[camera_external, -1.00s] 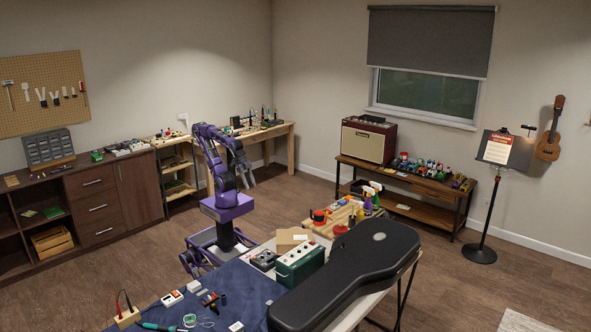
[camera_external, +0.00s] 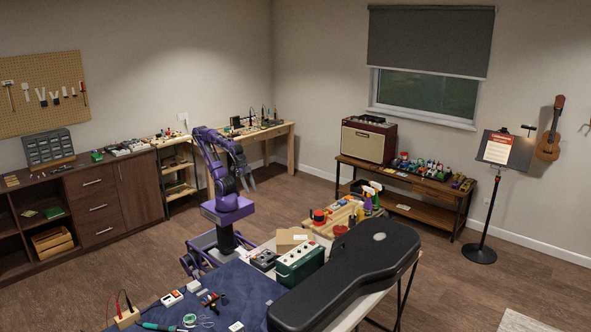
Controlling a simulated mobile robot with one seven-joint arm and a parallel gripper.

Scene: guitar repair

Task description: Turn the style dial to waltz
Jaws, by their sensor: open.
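A green box with a pale control top (camera_external: 299,262) stands on the cloth-covered table beside a black guitar case. A small dark unit with round parts on top (camera_external: 263,259) sits just left of it. I cannot tell at this size which of them carries the style dial, and no dial marking can be read. My gripper (camera_external: 252,186) is open and empty. It hangs in the air above and behind the table's far end, well apart from both boxes. My purple arm stands beyond that end of the table.
The black guitar case (camera_external: 352,275) covers the table's right side. A cardboard-coloured box (camera_external: 291,240) and a wooden board with tools (camera_external: 340,218) lie behind the green box. Small tools are spread over the blue cloth (camera_external: 247,290).

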